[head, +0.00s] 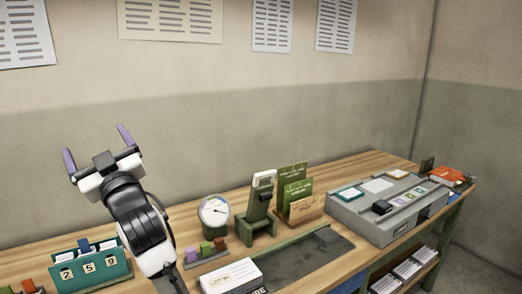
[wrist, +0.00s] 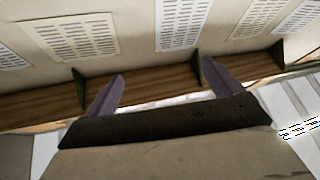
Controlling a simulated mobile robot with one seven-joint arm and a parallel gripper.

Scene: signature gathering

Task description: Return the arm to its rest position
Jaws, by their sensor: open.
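My gripper (head: 96,147) is raised above the left part of the wooden desk in the head view, its two purple fingers spread apart and pointing up. It is open, with nothing between the fingers. The wrist view also shows my gripper (wrist: 160,92), with empty space between its fingers and a wooden shelf board with dark brackets behind them. My arm rises from the bottom of the head view and hides part of the desk behind it.
The desk (head: 375,160) carries a green card box (head: 92,270), a round dial (head: 214,211), a green stand (head: 259,205), green leaflets (head: 293,187), a white paper stack (head: 231,276) and a grey tray unit (head: 352,218). Printed sheets (head: 170,17) hang on the wall. Air around the gripper is clear.

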